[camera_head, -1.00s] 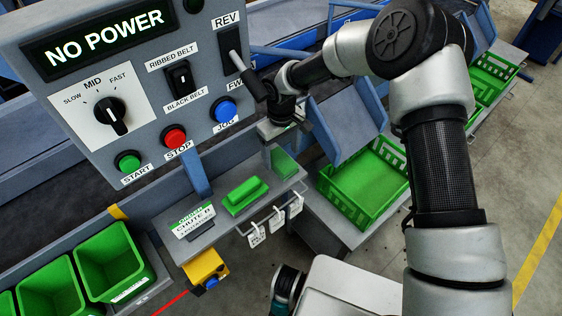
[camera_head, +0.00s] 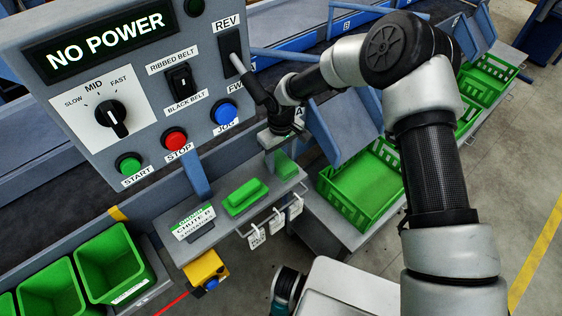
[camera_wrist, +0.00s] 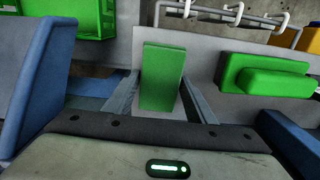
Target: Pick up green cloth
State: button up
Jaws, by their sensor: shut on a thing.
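The green cloth (camera_head: 286,166) shows as a flat green piece at the right part of the small grey shelf. In the wrist view the green cloth (camera_wrist: 162,75) stands between the two fingers of my gripper (camera_wrist: 160,98), which are shut on it. In the head view my gripper (camera_head: 277,146) is at the cloth's upper left, partly hidden by the wrist. I cannot tell whether the cloth still touches the shelf. A second green item, a block with a raised top (camera_head: 245,196), lies on the shelf to the left; it also shows in the wrist view (camera_wrist: 268,77).
The control panel (camera_head: 60,110) with knob, switches and buttons stands close on the left. The grey shelf (camera_head: 215,225) has hooks with white tags (camera_head: 276,222) along its front. Green crates (camera_head: 372,215) stand to the right, green bins (camera_head: 108,262) at lower left.

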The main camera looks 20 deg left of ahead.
aim_at(284, 164)
jog(key=shift+r, duration=0.1)
jog(key=shift+d+r, duration=0.15)
jog(key=shift+r, duration=0.05)
jog(key=r, duration=0.4)
jog(key=d+r+b, duration=0.1)
jog(key=r, duration=0.1)
jog(key=shift+s+r, duration=0.2)
jog(key=shift+s, duration=0.1)
jog(key=s+d, duration=0.4)
jog(key=d, duration=0.4)
jog(key=s+d+b, duration=0.1)
jog(key=s+d, duration=0.3)
jog(key=d, duration=0.4)
jog(key=shift+s+d, duration=0.25)
jog(key=shift+s, duration=0.05)
